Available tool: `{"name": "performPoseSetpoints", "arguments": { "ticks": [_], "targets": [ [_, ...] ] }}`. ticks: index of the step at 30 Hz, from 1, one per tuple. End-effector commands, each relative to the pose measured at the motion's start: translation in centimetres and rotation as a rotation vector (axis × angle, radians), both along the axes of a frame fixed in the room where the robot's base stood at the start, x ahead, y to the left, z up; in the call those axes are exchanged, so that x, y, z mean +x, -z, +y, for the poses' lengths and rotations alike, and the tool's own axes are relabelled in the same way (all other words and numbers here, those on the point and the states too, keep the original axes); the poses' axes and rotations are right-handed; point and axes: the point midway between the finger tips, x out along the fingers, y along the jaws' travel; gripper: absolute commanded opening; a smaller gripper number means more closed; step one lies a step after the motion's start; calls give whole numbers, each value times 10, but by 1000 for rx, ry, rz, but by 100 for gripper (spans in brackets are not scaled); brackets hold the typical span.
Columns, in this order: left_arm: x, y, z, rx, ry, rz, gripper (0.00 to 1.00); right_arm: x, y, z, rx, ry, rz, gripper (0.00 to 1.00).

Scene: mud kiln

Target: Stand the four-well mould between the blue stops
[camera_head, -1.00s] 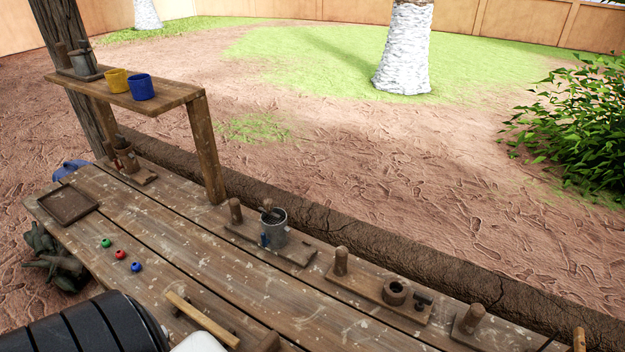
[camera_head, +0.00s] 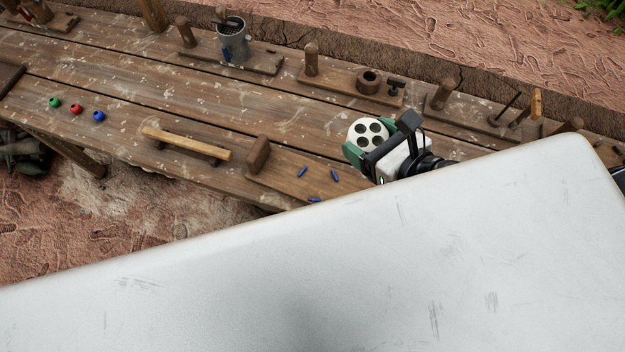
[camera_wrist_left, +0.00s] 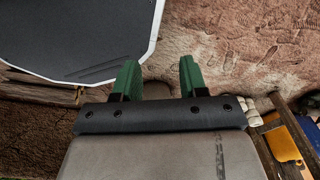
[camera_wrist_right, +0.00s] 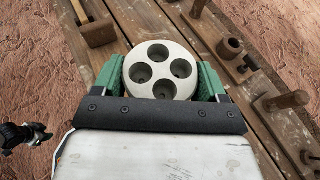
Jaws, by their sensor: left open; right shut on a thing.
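The four-well mould is a round, pale disc with several dark wells. It shows in the head view (camera_head: 368,133) and in the right wrist view (camera_wrist_right: 160,70). My right gripper (camera_head: 366,140) is shut on the mould, with green fingers on either side of it (camera_wrist_right: 160,80). The mould is over the bench's front part; its height above the wood is hard to tell. The blue stops (camera_head: 318,173) are several small blue pegs on the bench, just left of and below the mould in the head view. My left gripper (camera_wrist_left: 155,80) is open and empty, away from the bench top.
A wooden bar (camera_head: 187,143) and a wooden block (camera_head: 258,153) stand left of the stops. Green, red (camera_head: 76,108) and blue beads lie farther left. A metal can (camera_head: 233,42) and boards with pegs (camera_head: 352,80) line the back edge. Mid-bench is mostly clear.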

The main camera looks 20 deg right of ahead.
Motion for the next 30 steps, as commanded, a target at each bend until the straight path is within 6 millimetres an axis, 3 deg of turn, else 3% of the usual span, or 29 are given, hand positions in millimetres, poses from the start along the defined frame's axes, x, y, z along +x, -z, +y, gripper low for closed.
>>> {"name": "performPoseSetpoints", "arguments": {
  "ticks": [3, 6, 12, 17, 30],
  "targets": [
    [10, 8, -1, -2, 0, -16, 43, -32, 19, -1, -15, -165, 10, 42],
    [17, 9, -2, -4, 0, -27, 43, -51, 24, -2, -10, -247, 12, 42],
    [16, 10, -3, -5, 0, -26, 43, -61, 28, -3, -4, -299, 6, 42],
    [11, 3, -2, -4, 0, -18, 43, -52, 34, 5, 0, -295, -1, 42],
    [7, -18, -2, -2, 0, -11, 43, 4, 84, 71, -1, -303, -1, 42]
  ]
}}
